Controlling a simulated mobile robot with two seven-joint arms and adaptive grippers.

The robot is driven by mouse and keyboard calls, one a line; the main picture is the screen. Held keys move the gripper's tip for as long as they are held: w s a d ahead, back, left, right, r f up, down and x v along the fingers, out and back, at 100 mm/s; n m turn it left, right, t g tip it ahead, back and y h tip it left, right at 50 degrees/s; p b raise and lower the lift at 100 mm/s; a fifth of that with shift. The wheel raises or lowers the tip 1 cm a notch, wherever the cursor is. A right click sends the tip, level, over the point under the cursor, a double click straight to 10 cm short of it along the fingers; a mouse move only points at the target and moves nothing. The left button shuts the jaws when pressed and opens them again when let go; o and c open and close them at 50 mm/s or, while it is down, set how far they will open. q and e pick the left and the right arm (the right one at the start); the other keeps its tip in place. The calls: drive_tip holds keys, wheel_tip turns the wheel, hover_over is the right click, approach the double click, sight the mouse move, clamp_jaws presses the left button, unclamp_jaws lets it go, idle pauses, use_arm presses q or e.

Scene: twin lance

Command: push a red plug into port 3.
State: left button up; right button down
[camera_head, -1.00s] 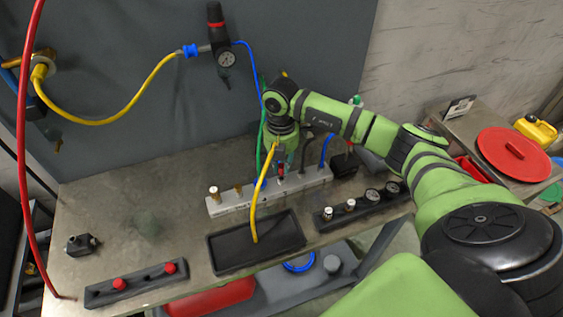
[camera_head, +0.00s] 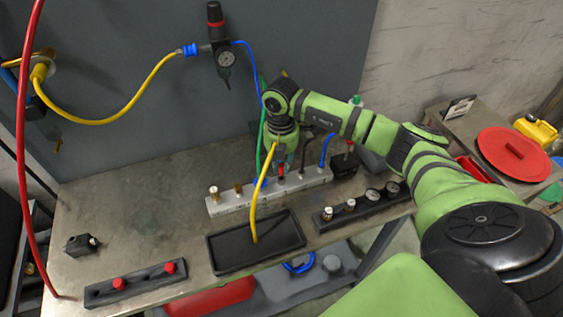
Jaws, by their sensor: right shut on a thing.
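The red plug (camera_head: 281,170) is a small red piece below my right gripper (camera_head: 281,158), just above or at the pale port block (camera_head: 236,204). My right gripper points down, shut on the plug; its fingers are small and partly hidden by the wrist and a yellow hose. I cannot tell whether the plug's tip is inside a port, and the port numbers are too small to read. The block is a long bar with brass fittings at its left end and hoses behind it. My left gripper is not in view.
A yellow hose (camera_head: 260,196) arches in front of the block down to a black tray (camera_head: 229,264). The table's left middle (camera_head: 140,215) is clear.

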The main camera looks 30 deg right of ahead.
sight(281, 165)
drive_tip(key=shift+s+f+b, duration=0.1)
drive_tip(key=shift+f+b, duration=1.1)
drive_tip(key=shift+f, duration=0.35)
drive_tip(key=c, duration=1.1)
unclamp_jaws()
drive_tip(key=shift+r, duration=0.15)
wheel_tip(281, 165, up, 12)
drive_tip(key=shift+f, duration=0.15)
drive_tip(key=shift+f, duration=0.1)
